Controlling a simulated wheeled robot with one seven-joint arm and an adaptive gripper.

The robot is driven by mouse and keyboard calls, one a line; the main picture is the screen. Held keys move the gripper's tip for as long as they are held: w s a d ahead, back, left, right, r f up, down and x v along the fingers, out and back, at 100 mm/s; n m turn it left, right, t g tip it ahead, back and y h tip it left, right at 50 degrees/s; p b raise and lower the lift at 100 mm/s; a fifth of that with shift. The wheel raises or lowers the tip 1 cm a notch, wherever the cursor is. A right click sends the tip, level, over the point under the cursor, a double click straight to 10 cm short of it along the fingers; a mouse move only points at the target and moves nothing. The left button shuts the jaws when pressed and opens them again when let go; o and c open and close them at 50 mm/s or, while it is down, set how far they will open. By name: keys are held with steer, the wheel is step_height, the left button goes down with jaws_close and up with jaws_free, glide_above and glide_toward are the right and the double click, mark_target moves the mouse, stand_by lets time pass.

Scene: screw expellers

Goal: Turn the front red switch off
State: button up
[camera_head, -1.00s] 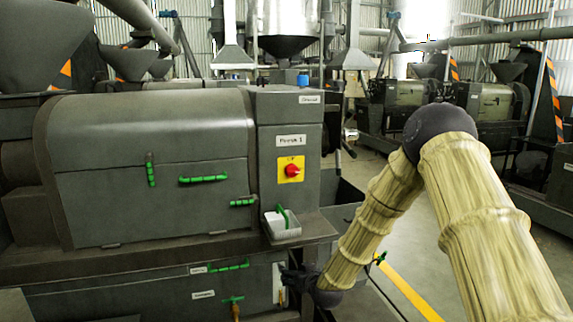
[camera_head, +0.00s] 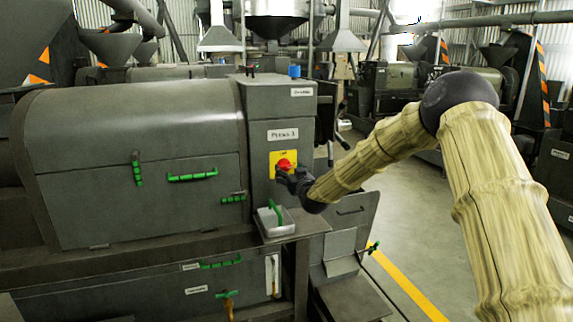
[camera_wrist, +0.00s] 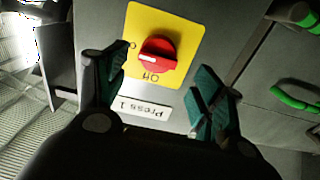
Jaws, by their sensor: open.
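The red rotary switch (camera_head: 284,164) sits on a yellow plate (camera_head: 273,157) on the front of the grey press cabinet. My gripper (camera_head: 289,178) is just below and in front of the switch. In the wrist view my gripper (camera_wrist: 160,88) is open, its green-padded fingers spread on either side of the switch, and nothing is between them. The fingers look apart from the knob.
A "Press 1" label (camera_wrist: 143,108) is near the switch. A small tray with a green handle (camera_head: 276,221) sits on a ledge below. Green handles (camera_head: 192,176) stick out on the press door. Open floor (camera_head: 400,215) lies to the right.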

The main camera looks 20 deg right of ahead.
mark_target(286, 167)
steer(key=shift+w+d+p, duration=0.15)
steer(key=shift+w+p, duration=0.85)
steer(key=shift+w, duration=1.9)
